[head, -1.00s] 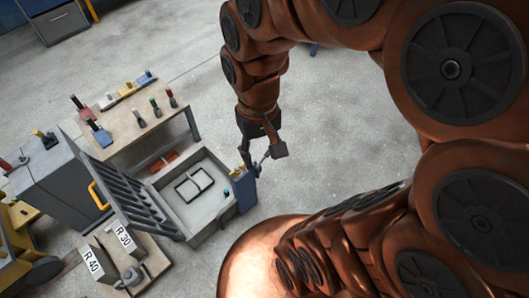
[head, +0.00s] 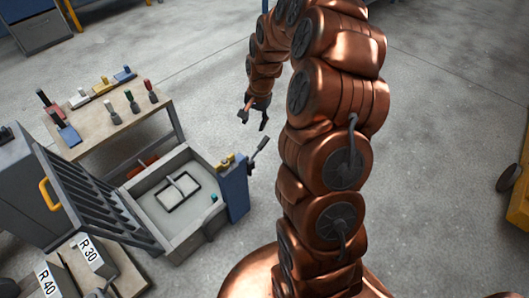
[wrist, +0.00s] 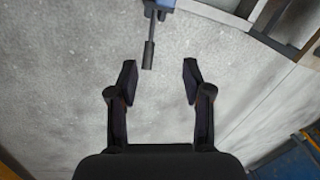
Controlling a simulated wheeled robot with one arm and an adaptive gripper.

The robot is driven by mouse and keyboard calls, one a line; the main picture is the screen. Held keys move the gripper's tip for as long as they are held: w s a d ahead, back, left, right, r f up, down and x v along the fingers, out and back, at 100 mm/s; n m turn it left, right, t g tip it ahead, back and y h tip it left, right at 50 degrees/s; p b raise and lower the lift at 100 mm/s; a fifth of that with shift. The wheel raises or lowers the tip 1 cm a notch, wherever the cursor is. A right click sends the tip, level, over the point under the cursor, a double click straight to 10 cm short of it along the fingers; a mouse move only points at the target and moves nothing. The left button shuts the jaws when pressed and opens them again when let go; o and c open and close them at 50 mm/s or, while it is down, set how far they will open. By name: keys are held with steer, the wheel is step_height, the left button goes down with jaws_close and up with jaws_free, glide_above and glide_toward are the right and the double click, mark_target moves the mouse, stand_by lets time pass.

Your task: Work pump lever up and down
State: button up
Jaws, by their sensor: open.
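The pump lever (head: 260,146) is a short dark bar with a thicker grip, sticking up and to the right from the blue pump housing (head: 236,188) on the mould's side. In the wrist view the lever (wrist: 149,52) hangs from the blue housing (wrist: 160,5) at the top, with its grip end beyond the fingertips and nearer the left one. My gripper (head: 255,113) is open and empty, above and apart from the lever in the head view. Its two dark fingers (wrist: 160,78) are spread wide in the wrist view, with bare floor between them.
The open mould (head: 190,238) holds a pale panel with a black rectangular frame. Its ribbed lid stands at the left. A workbench (head: 110,132) carries several coloured-handled tools. Floor right of the pump is clear.

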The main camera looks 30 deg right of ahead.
mark_target(265, 139)
steer(key=shift+w+d+f+m+b, duration=0.5)
steer(key=shift+d+f+b, duration=0.45)
steer(key=shift+f, duration=2.05)
steer(key=shift+w+d+f+m+b, duration=0.35)
steer(key=shift+w+d+f+b, duration=0.6)
steer(key=shift+f, duration=2)
steer(key=shift+w+d+f+m+b, duration=0.25)
steer(key=shift+d+f+m+b, duration=0.65)
steer(key=shift+f, duration=2.1)
steer(key=shift+d+n, duration=0.35)
steer(key=shift+n, duration=0.1)
jaws_close()
